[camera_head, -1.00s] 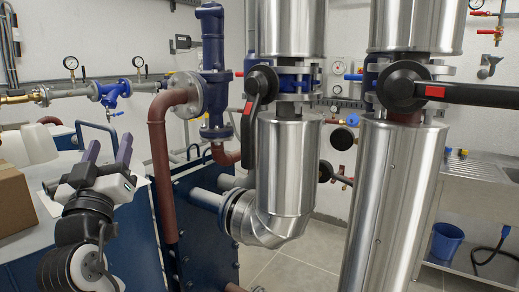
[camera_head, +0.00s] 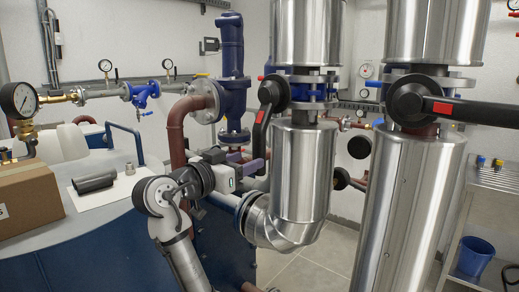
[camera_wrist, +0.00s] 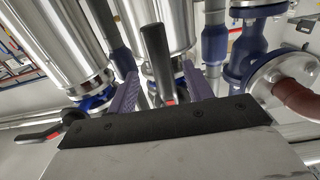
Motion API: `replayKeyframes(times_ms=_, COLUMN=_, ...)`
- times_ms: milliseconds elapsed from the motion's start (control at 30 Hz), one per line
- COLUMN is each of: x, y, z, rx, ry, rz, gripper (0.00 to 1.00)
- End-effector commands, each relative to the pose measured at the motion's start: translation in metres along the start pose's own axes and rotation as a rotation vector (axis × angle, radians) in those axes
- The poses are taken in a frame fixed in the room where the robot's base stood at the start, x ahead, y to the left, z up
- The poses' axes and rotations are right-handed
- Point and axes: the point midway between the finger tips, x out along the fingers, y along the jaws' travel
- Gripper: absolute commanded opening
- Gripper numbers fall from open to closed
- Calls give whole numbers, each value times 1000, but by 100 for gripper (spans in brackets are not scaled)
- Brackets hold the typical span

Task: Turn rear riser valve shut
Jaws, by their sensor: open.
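The rear riser valve has a black lever (camera_head: 261,132) with a red mark, hanging down along the left steel-clad riser (camera_head: 303,185). Its round black hub (camera_head: 274,91) sits at the blue flanged valve body. My gripper (camera_head: 250,163) is at the lever's lower end, its purple fingers pointing toward it. In the wrist view my open gripper (camera_wrist: 158,78) has one finger on each side of the black lever (camera_wrist: 155,55), with visible gaps.
The right riser (camera_head: 408,200) stands nearer, with a black lever (camera_head: 480,113) pointing right. A red-brown pipe (camera_head: 177,135) and blue valve (camera_head: 231,75) are close to the left. A cardboard box (camera_head: 28,198) and a dark cylinder (camera_head: 94,181) lie on the left surface.

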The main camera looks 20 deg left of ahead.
Motion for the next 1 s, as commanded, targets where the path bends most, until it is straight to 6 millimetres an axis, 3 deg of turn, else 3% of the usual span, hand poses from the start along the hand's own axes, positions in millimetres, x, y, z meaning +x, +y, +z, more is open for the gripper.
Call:
replayKeyframes(times_ms=100, x=25, y=1, z=-3, rx=-2, ry=-1, rz=3, gripper=51)
replayKeyframes(times_ms=300, x=51, y=0, z=-2, rx=-1, ry=0, rz=1, gripper=51)
replayKeyframes(times_ms=700, x=59, y=0, z=0, rx=1, ry=0, rz=-2, gripper=51)
replayKeyframes(times_ms=1000, x=59, y=0, z=0, rx=0, ry=1, rz=-2, gripper=14)
